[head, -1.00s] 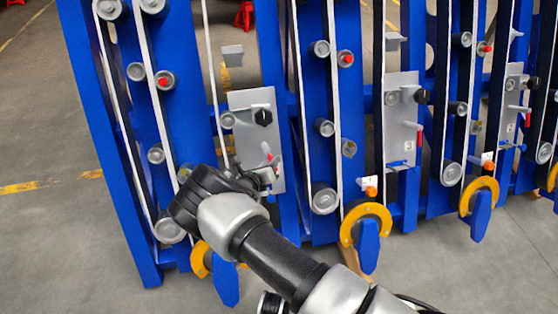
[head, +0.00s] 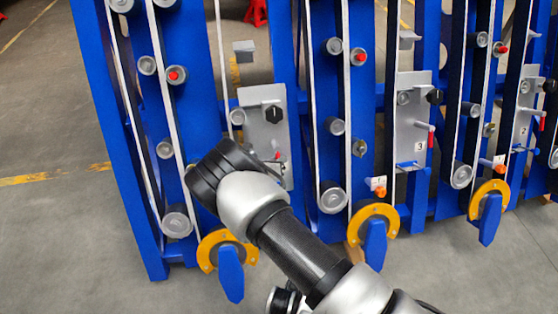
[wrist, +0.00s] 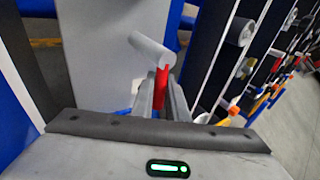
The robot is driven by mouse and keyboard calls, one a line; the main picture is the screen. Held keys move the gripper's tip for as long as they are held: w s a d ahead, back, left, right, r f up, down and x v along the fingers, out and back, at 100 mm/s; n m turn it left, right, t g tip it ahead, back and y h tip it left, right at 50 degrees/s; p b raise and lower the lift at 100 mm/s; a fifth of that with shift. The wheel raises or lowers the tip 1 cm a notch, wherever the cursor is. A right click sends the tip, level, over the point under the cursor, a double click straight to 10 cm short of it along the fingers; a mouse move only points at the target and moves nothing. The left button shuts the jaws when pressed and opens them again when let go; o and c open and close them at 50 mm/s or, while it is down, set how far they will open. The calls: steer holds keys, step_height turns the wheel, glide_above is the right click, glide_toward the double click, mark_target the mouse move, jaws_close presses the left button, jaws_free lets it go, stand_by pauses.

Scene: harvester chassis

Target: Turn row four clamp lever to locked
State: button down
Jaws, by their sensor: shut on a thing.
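The clamp lever with a red handle (wrist: 161,84) stands between the two grey fingers of my gripper (wrist: 163,100) in the wrist view. The gripper is shut on that red handle. A grey cylindrical post (wrist: 152,50) sits just beyond it. In the head view, the lever's red tip (head: 277,155) shows at the lower part of the leftmost grey plate (head: 256,101), below a black knob (head: 273,114). My wrist covers the plate's lower left and most of the gripper, so any row number there is hidden.
Blue upright frames with grey rollers and white belts stand close on both sides. A similar plate marked 3 (head: 409,120), with its own red lever (head: 431,137), is to the right. Yellow rings (head: 374,212) project low in front. Open floor (head: 60,240) lies left.

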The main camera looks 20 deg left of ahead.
steer(key=c, duration=1.7)
jaws_free()
steer(key=shift+s, duration=0.1)
steer(key=shift+s+a+r, duration=0.1)
steer(key=shift+s+r, duration=0.15)
steer(key=shift+s, duration=0.05)
steer(key=p+v, duration=0.4)
steer(key=v, duration=1.2)
steer(key=shift+s, duration=0.35)
